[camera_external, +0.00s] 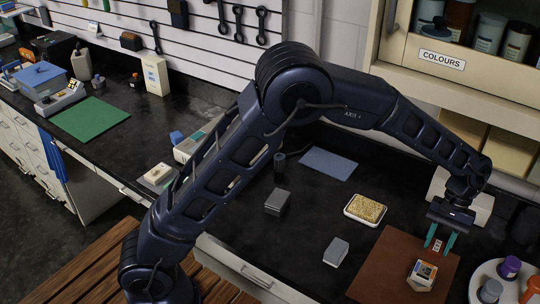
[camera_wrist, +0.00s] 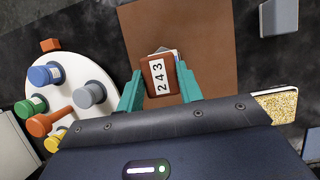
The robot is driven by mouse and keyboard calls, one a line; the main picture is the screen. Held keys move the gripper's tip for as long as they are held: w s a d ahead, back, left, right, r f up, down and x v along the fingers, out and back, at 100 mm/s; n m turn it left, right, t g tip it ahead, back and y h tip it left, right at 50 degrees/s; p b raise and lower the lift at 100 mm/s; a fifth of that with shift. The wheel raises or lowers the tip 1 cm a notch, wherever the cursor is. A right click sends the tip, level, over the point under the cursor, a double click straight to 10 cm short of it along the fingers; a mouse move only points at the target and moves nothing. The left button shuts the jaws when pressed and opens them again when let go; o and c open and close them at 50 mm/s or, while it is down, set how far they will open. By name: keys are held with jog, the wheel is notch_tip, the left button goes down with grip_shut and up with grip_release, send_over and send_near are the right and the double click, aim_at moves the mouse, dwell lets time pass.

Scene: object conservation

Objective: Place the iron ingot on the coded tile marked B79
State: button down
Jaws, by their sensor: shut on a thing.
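My gripper (camera_external: 440,238), with teal fingers, is shut on a small brown block (camera_wrist: 147,92) with a white label reading 243. It holds the block over the brown mat (camera_external: 375,270), and in the wrist view my gripper (camera_wrist: 160,88) has a finger on each side of it. A small stack of coded tiles or cards (camera_external: 422,273) lies on the mat, partly hidden behind the block in the wrist view. No marking B79 is legible. Two grey blocks, one (camera_external: 336,252) left of the mat and one (camera_external: 277,202) farther back, look like metal; I cannot tell which is the iron ingot.
A white round tray (camera_wrist: 75,68) with several coloured bottles stands beside the mat. A white dish (camera_external: 352,216) with a yellow grainy filling stands behind it. A blue sheet (camera_external: 328,163) lies farther back. The dark bench between the grey blocks is clear.

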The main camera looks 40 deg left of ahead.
jog(key=shift+f, duration=3.7)
jog(key=shift+f, duration=0.15)
jog(key=c, duration=0.9)
grip_release()
jog(key=shift+v, duration=3.9)
jog(key=shift+a, duration=0.1)
